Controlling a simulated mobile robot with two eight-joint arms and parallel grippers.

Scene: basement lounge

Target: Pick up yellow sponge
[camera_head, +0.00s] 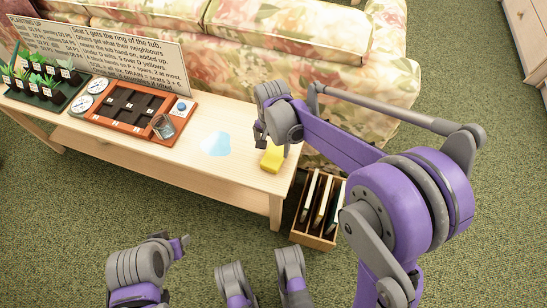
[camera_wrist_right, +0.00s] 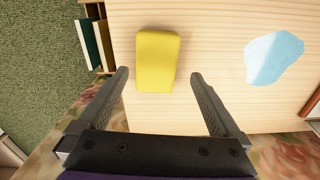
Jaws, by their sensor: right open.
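The yellow sponge (camera_head: 272,158) lies flat on the right end of the light wooden table (camera_head: 232,174). In the right wrist view the sponge (camera_wrist_right: 158,60) is a yellow block just beyond my open fingertips, roughly in line with the gap between them. My right gripper (camera_head: 268,140) is above the table beside the sponge; its fingers (camera_wrist_right: 160,78) are apart with nothing between them. My left gripper (camera_head: 182,243) is at the lower left, away from the table, and its jaw opening is not clear.
A light blue patch (camera_head: 215,144) lies left of the sponge. A floral sofa (camera_head: 330,85) stands behind; a wooden rack (camera_head: 313,238) stands below the table end.

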